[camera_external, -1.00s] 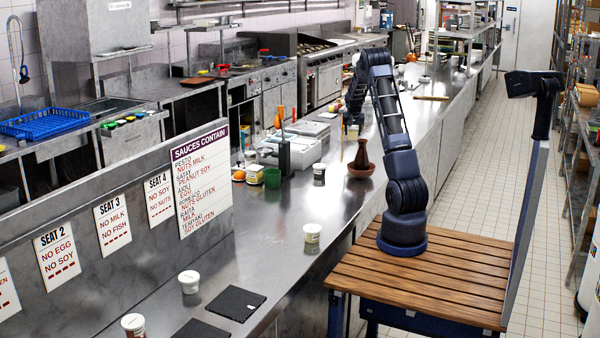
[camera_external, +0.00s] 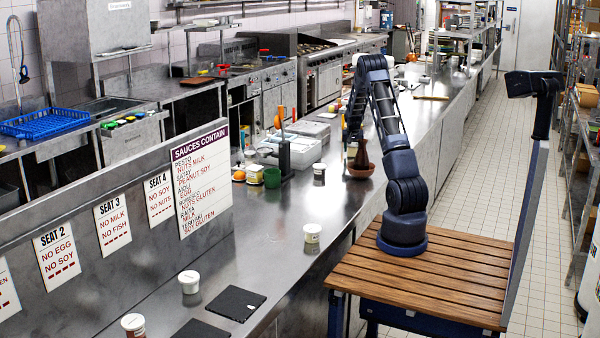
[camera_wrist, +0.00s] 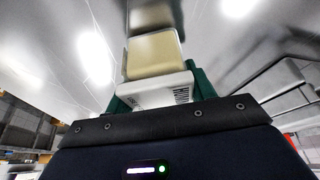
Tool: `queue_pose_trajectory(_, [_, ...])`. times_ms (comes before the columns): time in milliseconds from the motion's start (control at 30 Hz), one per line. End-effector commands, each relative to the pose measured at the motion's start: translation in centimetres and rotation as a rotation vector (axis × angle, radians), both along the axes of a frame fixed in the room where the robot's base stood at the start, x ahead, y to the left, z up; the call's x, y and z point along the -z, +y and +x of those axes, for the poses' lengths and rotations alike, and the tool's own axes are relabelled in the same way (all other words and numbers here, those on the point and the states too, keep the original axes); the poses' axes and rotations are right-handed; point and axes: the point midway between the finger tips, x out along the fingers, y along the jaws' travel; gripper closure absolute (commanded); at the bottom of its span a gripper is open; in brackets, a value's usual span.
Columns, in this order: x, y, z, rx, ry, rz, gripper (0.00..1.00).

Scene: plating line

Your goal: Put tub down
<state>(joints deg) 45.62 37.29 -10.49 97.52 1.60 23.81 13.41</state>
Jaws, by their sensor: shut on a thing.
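My gripper (camera_external: 350,138) is low over the steel counter, on the far side of my arm and just behind the brown flask-shaped vessel (camera_external: 361,156). It is shut on a pale tub (camera_external: 352,152), which is small and partly hidden in the outside view. In the wrist view, the green fingers of my gripper (camera_wrist: 155,88) stand either side of a white part, with the beige face of the tub (camera_wrist: 152,56) beyond it. I cannot tell whether the tub's base touches the counter.
The vessel sits in a round terracotta dish (camera_external: 361,170) close by. A white tub (camera_external: 319,171), a green cup (camera_external: 272,177) and white bins (camera_external: 300,150) stand to the left. More tubs (camera_external: 312,233) and dark mats (camera_external: 235,303) lie nearer. The counter between is clear.

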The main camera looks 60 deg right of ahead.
Motion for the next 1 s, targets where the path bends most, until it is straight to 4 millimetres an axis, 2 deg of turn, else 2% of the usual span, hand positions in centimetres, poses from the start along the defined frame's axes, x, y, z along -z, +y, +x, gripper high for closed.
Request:
queue_pose_trajectory(167, [0.3,0.0,0.0,0.000,0.000,0.000,0.73])
queue_pose_trajectory(200, [0.3,0.0,0.0,0.000,0.000,0.000,0.42])
queue_pose_trajectory(300, [0.3,0.0,0.0,0.000,0.000,0.000,0.24])
queue_pose_trajectory(667, [-0.1,0.0,0.0,0.000,0.000,0.000,0.24])
queue_pose_trajectory(833, [-2.0,0.7,-0.2,0.000,-0.002,-0.001,0.24])
queue_pose_trajectory(1000, [-5.1,1.9,-0.7,0.000,-0.002,-0.002,0.24])
